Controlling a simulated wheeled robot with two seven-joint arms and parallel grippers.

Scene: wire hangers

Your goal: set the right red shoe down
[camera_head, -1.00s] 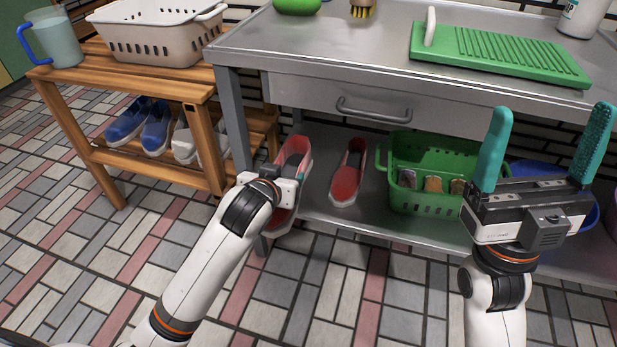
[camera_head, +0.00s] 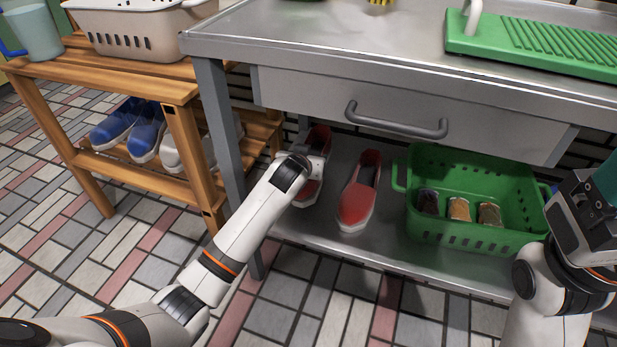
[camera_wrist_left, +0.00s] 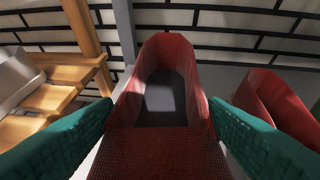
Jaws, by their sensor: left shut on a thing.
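My left gripper (camera_head: 312,148) is shut on a red shoe (camera_head: 308,190) with a dark insole, over the left end of the lower metal shelf (camera_head: 325,225). In the left wrist view both teal fingers press the sides of this shoe (camera_wrist_left: 165,140), its opening facing up and one end pointing away. I cannot tell whether its sole touches the shelf. Its mate, another red shoe (camera_head: 358,195), stands on the shelf just to the right, also seen in the left wrist view (camera_wrist_left: 275,105). My right gripper (camera_head: 600,185) is partly cut off at the right edge.
A green basket (camera_head: 470,235) with several small items stands on the shelf, right of the shoes. A table leg (camera_head: 220,130) is close left of the held shoe. The drawer (camera_head: 400,105) hangs above. A wooden rack (camera_head: 180,165) holds blue and pale shoes.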

